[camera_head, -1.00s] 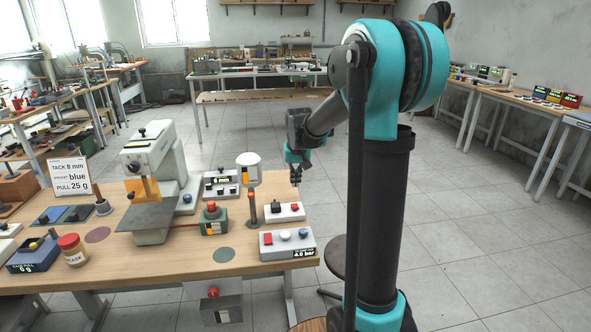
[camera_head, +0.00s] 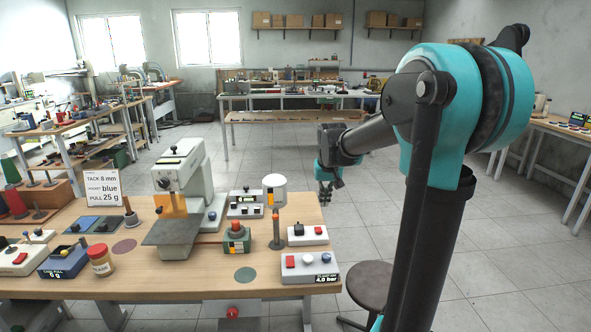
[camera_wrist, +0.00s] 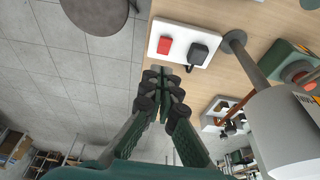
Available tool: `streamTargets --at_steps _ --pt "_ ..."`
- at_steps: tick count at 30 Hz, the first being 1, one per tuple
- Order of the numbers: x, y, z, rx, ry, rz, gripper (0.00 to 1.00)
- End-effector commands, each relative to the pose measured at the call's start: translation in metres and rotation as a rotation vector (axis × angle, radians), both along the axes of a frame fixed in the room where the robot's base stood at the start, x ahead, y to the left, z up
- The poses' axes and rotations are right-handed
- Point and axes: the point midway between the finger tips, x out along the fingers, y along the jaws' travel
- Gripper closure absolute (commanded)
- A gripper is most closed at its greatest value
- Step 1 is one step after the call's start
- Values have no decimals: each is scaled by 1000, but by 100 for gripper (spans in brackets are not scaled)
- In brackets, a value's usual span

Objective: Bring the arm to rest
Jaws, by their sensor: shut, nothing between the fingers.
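My gripper (camera_head: 327,195) is shut and empty. In the head view it hangs at the end of my teal and dark arm, in the air near the right end of the wooden workbench (camera_head: 130,284). In the wrist view the closed fingers (camera_wrist: 164,82) point towards a white box (camera_wrist: 190,43) with a red button and a black knob at the bench edge. They appear apart from it. The same white box shows in the head view (camera_head: 308,235) below and left of the gripper.
Around the bench end are a grey control box (camera_head: 308,268), a post (camera_head: 276,232) and a white cylinder (camera_head: 274,190). A press (camera_head: 182,195) stands further left. A round stool (camera_head: 370,283) stands on the floor by the bench. The tiled floor beyond the gripper is clear.

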Motion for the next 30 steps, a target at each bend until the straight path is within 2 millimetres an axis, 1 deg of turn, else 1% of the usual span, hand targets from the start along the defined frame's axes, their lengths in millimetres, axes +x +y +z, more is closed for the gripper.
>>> streamTargets --at_steps 1,2,3,5,6,8,9,12,15,18,21,30 --pt "-24 -5 -11 1 -7 -2 100" --pt "-38 -7 -18 1 -13 -1 100" --pt "-57 -10 -27 1 -22 -1 100" --pt "-87 -15 -43 2 -34 -1 100" --pt "-107 -17 -54 2 -41 -1 100" --pt "-137 -21 -70 3 -55 -2 100" --pt "-157 -23 -81 2 -62 -1 100" --pt "-200 -27 -107 2 -79 -2 100" --pt "-232 -29 -126 3 -93 -3 100" --pt "-252 -30 -139 2 -101 -2 100" --pt "-260 -31 -144 2 -105 -2 100" --pt "-260 -31 -144 2 -105 -2 100"
